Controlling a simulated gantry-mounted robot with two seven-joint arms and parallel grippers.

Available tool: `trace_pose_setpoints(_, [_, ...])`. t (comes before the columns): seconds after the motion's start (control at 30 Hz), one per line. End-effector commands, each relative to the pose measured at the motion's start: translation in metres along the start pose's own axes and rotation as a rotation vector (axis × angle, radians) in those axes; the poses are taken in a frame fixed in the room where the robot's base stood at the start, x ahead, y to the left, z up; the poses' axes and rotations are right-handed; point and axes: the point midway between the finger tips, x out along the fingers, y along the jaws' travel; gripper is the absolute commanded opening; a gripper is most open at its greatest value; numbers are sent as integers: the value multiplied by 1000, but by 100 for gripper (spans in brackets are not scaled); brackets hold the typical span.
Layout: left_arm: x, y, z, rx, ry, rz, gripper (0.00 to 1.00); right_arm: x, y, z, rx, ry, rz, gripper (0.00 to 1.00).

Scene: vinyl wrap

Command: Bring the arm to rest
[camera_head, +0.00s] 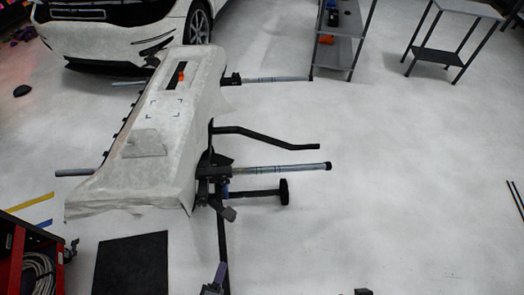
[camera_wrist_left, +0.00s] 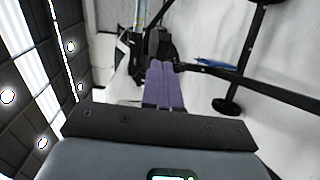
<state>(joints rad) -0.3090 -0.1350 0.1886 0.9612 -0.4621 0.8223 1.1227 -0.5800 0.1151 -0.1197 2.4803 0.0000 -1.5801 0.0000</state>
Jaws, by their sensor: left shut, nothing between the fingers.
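My right gripper's fingers do not show in either view.
A white film-covered bumper (camera_head: 177,118) lies on a stand with bars (camera_head: 268,169) reaching right. A small orange tool (camera_head: 181,75) sits on it. A red cart (camera_head: 14,254) is at the lower left, beside a black mat (camera_head: 132,264).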

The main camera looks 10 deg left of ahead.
Motion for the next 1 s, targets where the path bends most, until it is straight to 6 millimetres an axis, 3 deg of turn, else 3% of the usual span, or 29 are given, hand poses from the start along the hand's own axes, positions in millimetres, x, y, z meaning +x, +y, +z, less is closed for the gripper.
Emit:
trace_pose_setpoints(0.03, [-10,4,-8,30,-20,8,0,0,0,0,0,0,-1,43])
trace_pose_setpoints(0.23, [12,58,-21,203,-110,40,0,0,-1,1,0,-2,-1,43])
trace_pose_setpoints(0.4, [40,105,-19,506,-222,-82,0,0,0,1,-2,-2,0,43])
trace_pose_setpoints(0.57, [50,148,-17,780,-309,-233,0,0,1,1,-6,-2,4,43])
trace_pose_setpoints(0.77, [36,201,-21,1060,-428,-440,0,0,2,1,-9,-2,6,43])
trace_pose_setpoints(1.0, [-8,248,-30,1275,-629,-680,0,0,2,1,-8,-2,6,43])
